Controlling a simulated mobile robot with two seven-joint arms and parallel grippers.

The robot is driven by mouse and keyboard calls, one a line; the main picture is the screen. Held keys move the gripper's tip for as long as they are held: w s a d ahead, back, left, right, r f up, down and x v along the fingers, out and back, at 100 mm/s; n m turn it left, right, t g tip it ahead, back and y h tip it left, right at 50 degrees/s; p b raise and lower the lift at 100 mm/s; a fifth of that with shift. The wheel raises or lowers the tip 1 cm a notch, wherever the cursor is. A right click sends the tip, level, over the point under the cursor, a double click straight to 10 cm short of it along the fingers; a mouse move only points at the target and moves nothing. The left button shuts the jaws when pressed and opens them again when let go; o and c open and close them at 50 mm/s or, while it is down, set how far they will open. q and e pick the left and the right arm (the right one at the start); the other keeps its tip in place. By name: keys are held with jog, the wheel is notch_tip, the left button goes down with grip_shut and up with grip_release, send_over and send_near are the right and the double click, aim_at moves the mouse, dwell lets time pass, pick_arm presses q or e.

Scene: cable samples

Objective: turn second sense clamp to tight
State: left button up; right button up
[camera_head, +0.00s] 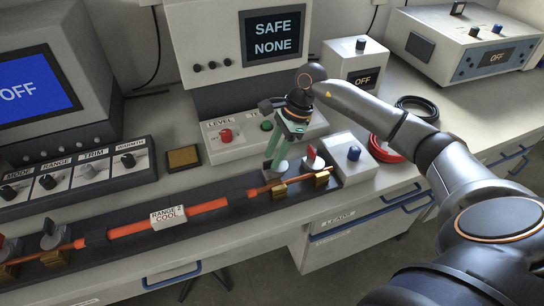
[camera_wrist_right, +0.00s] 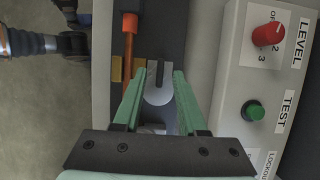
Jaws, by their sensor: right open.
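An orange cable (camera_head: 212,205) lies along a dark fixture on the bench, with brass blocks near its ends. Near its right end a red clamp knob (camera_head: 312,155) stands by a brass block. My right gripper (camera_head: 278,158), with green fingers, points down beside it, to its left. In the right wrist view the open fingers straddle a grey clamp piece (camera_wrist_right: 158,95) with a dark slot; contact cannot be told. In the head view my fingers largely hide this piece. At the left end stand a grey clamp knob (camera_head: 48,236) and a red knob (camera_head: 7,243). My left gripper is out of view.
A white box with a red LEVEL knob (camera_head: 226,135) and a green TEST button (camera_head: 266,125) stands close behind my right gripper. A small box with a blue knob (camera_head: 354,153) is to the right. The screen (camera_head: 273,36) reads SAFE NONE.

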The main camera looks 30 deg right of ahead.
jog(key=shift+a+f, duration=0.3)
jog(key=shift+f, duration=0.35)
grip_shut()
